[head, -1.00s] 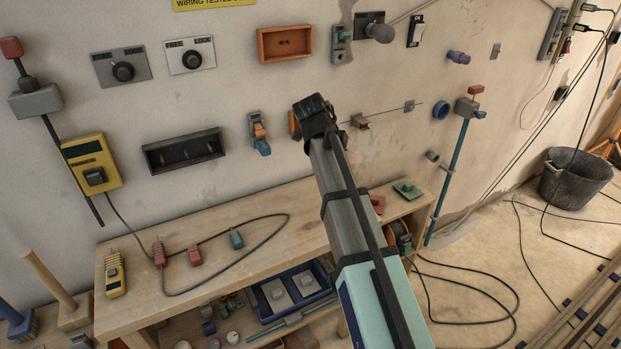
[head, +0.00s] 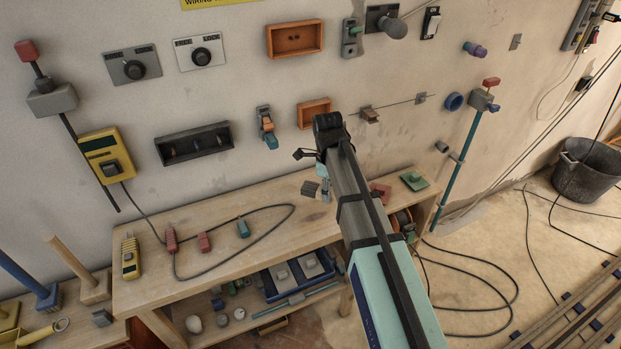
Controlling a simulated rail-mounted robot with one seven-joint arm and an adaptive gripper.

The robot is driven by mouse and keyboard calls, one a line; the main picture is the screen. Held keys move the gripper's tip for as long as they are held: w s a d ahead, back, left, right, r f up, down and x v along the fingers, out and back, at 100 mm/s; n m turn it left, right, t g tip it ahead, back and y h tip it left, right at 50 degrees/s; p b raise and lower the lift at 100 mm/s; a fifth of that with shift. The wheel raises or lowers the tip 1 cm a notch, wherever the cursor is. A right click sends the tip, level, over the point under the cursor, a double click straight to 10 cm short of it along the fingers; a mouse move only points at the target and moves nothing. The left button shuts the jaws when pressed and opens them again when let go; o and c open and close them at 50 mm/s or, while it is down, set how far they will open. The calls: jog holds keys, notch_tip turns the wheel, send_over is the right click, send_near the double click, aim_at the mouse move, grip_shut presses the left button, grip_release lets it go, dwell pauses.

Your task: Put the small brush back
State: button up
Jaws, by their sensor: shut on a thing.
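My gripper (head: 303,154) shows as a small dark shape just left of the far end of my arm, in front of the wall and above the bench. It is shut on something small. Its fingertips are tiny here, and the held thing cannot be made out clearly. A small grey, dark-striped piece (head: 312,188) shows below it over the bench top, beside my arm. I cannot tell whether it is the small brush or part of my own wrist. My forearm hides the bench and wall behind it.
The wooden bench (head: 180,278) carries a yellow tester (head: 130,258), red and teal clips and a looped cable. An empty orange box (head: 314,113) and a dark tray (head: 195,144) are on the wall. Long-handled brushes stand at the lower left (head: 48,298). Cables lie on the right floor.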

jog(key=w+a+p, duration=0.1)
jog(key=w+a, duration=0.1)
jog(key=w, duration=0.1)
jog(key=w+a+f+p, duration=0.1)
jog(key=w+a, duration=0.1)
jog(key=w, duration=0.2)
jog(key=w+a+f+p, duration=0.1)
jog(key=w+a+p, duration=0.1)
jog(key=w, duration=0.2)
jog(key=shift+w+f, duration=0.25)
jog(key=shift+f+p, duration=0.65)
jog(key=shift+f, duration=1.05)
jog(key=shift+w+f+p, duration=0.15)
jog(key=shift+f+p, duration=0.15)
jog(key=shift+p, duration=0.1)
jog(key=shift+f, duration=0.25)
jog(key=shift+f, duration=0.15)
jog(key=o, duration=1.2)
jog(key=shift+c, duration=0.2)
